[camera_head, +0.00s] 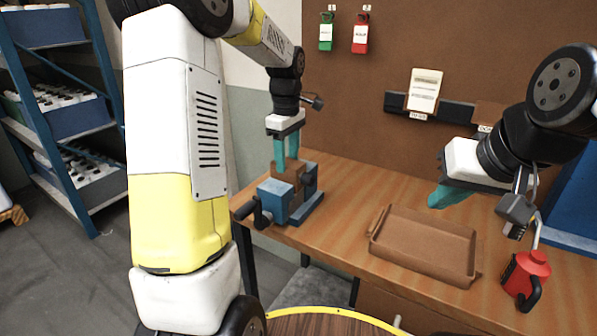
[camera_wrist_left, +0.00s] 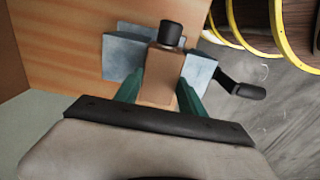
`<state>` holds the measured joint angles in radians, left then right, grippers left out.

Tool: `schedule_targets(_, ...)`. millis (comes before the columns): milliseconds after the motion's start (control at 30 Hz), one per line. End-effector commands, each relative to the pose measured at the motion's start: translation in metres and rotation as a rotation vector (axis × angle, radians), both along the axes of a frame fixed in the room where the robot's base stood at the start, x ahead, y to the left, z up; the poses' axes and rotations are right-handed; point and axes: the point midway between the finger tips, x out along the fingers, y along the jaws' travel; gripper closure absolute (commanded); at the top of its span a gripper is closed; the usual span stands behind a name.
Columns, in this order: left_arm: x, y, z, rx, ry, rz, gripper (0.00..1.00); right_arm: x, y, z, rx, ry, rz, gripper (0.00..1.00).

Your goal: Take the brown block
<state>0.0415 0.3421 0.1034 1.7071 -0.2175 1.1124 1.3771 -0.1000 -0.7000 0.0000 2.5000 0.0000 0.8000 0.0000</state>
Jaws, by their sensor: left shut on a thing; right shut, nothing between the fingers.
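The brown block (camera_head: 292,172) is upright at the blue vise (camera_head: 276,199) on the left end of the workbench. My left gripper (camera_head: 287,160) points down from above, its teal fingers shut on the block. In the left wrist view the block (camera_wrist_left: 160,78) sits between the two green fingers, with the blue vise jaws (camera_wrist_left: 199,70) on either side. I cannot tell whether the jaws touch the block. My right gripper (camera_head: 443,196) is shut and empty, above the bench at the right.
A brown tray (camera_head: 425,262) lies on the wooden bench (camera_head: 345,190), right of the vise. A red oil can (camera_head: 522,275) stands at the right. The vise has a black handle (camera_head: 260,213) at its front. Blue shelves (camera_head: 28,110) stand at far left.

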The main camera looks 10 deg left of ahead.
Motion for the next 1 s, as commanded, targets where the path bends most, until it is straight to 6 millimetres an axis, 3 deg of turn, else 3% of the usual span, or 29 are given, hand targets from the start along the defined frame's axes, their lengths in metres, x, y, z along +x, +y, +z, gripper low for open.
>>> schedule_targets(267,0.001,-0.001,0.011,0.000,-0.004,0.000,1.00,0.000,0.000,0.000,0.000,0.000,0.000,1.00)
schedule_targets(700,0.001,0.000,0.053,0.000,-0.003,0.001,1.00,0.000,0.000,0.000,0.000,0.000,0.000,1.00)
schedule_targets(1000,0.000,0.000,0.056,-0.001,-0.002,0.000,1.00,0.000,0.000,0.000,0.000,0.000,0.000,1.00)
